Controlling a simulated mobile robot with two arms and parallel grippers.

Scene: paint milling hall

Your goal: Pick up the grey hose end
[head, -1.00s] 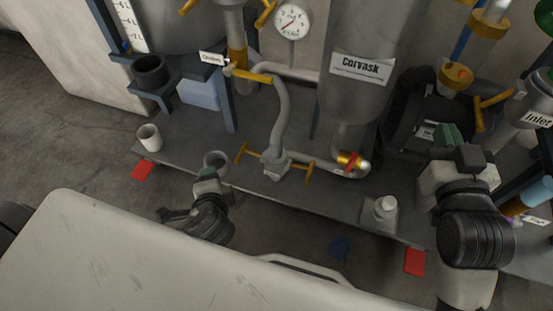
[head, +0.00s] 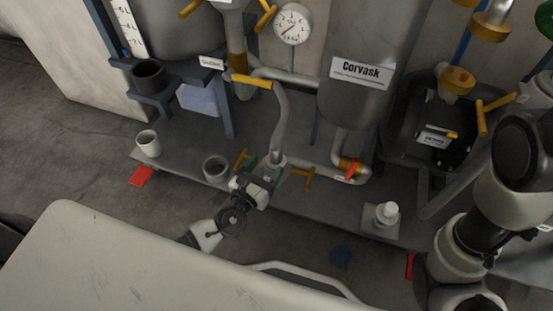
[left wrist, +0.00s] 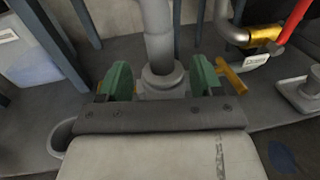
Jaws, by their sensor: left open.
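The grey hose (head: 281,122) hangs from a yellow-handled valve and curves down to the bench. Its end (head: 278,159) is a grey coupling, partly hidden in the head view by my left gripper (head: 263,168). Yellow handles (head: 303,178) stick out to both sides of it. In the left wrist view the hose end (left wrist: 161,76) stands upright between the green fingertips of my left gripper (left wrist: 162,80). The jaws are open, with a finger on each side, and a gap shows beside the hose. My right arm is at the right edge; its gripper is out of view.
A grey tank labelled Corvask (head: 365,50) and its bent pipe (head: 352,172) stand right of the hose. A dark tub (head: 405,155) is at right.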

